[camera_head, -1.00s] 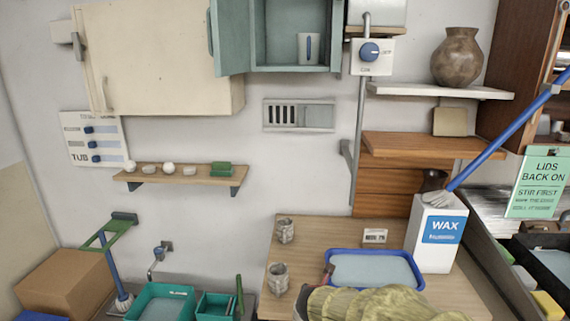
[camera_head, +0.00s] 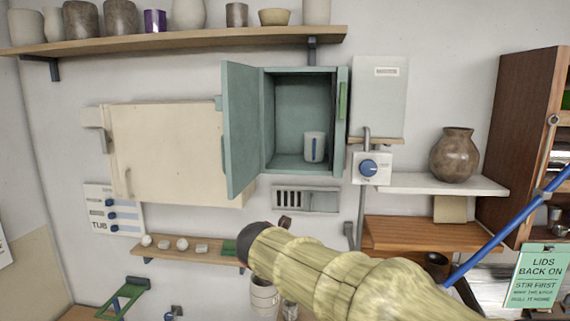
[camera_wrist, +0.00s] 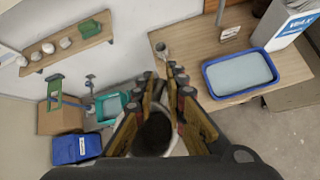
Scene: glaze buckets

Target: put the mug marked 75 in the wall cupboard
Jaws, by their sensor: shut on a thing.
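My gripper (camera_wrist: 161,80) is shut on a pale mug (camera_wrist: 152,134), whose dark opening shows between the fingers in the wrist view. In the head view the held mug (camera_head: 264,298) hangs below the end of my arm at the lower edge; its marking is too small to read. The fingers are mostly hidden there. The green wall cupboard (camera_head: 270,118) is above my gripper, its door (camera_head: 240,130) swung open to the left.
A cream cupboard (camera_head: 165,155) adjoins on the left, behind the open door. A switch box (camera_head: 371,168) with a pipe is right of the green cupboard. A small shelf (camera_head: 190,252) is lower left. Another mug (camera_wrist: 161,51) and a blue tray (camera_wrist: 211,84) are on the table.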

